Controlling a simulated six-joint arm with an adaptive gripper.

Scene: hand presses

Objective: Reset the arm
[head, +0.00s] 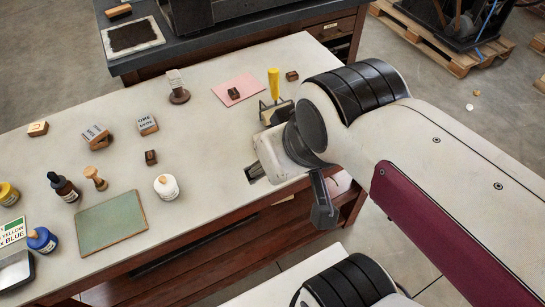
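My arm comes in from the right and ends over the right part of the light worktable (215,130). My gripper (266,172) is at the arm's end, near the table's front right edge. It is mostly hidden by the white wrist housing, and a small dark part shows at its left side. A dark angular part (322,202) hangs to the right of the housing. I see nothing held, but I cannot tell whether the fingers are open or shut. A yellow-handled tool (273,83) stands right behind the wrist, its base partly hidden.
A pink sheet (236,88) bears a small stamp. Several wooden stamps lie across the table, with a white bottle (166,187), a dropper bottle (64,187), a blue jar (42,240) and a green board (111,222). A dark bench (240,35) stands behind.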

